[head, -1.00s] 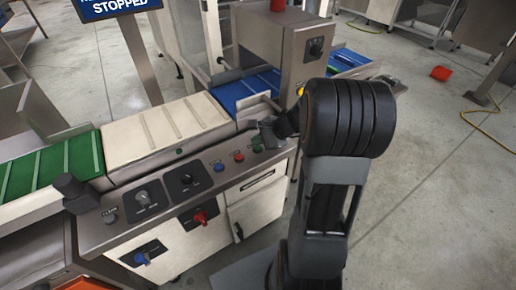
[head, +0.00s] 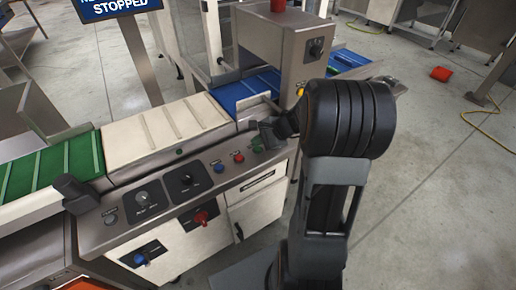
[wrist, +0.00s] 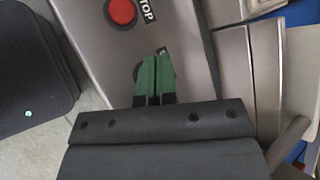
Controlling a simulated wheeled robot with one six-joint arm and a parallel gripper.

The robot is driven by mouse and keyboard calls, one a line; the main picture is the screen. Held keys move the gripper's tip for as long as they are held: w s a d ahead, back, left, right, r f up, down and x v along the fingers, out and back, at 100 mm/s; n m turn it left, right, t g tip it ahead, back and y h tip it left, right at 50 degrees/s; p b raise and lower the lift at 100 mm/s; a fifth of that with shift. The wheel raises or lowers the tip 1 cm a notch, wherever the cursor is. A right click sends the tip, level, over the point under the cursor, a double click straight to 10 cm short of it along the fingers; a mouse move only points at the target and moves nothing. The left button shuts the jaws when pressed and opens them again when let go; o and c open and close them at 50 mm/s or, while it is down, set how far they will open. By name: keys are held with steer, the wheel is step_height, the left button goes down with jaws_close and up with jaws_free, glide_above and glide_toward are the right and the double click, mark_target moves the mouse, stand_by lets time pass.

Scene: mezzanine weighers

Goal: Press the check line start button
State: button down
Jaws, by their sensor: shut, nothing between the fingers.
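The green button (head: 257,147) sits near the right end of the steel control panel (head: 130,231), beside the red button (head: 238,158). My gripper (head: 262,138) is at that end of the panel, very near the green button; contact cannot be told. In the wrist view my gripper (wrist: 154,78) is shut and empty, its two green fingers side by side over the panel. The red button (wrist: 122,11), labelled STOP, lies just beyond the fingertips to the left. The fingers hide the panel beneath them, and the green button cannot be made out there.
A blue button (head: 218,167), dark dials (head: 187,181) and a red rotary switch (head: 201,218) share the cabinet. The conveyor (head: 165,131) runs behind the panel, with a steel housing (head: 277,50) at the right. A sign (head: 112,8) reads STOPPED. Floor at right is mostly clear.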

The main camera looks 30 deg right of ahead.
stand_by(0.7)
steer(key=shift+f+b, duration=0.4)
steer(key=shift+f, duration=0.05)
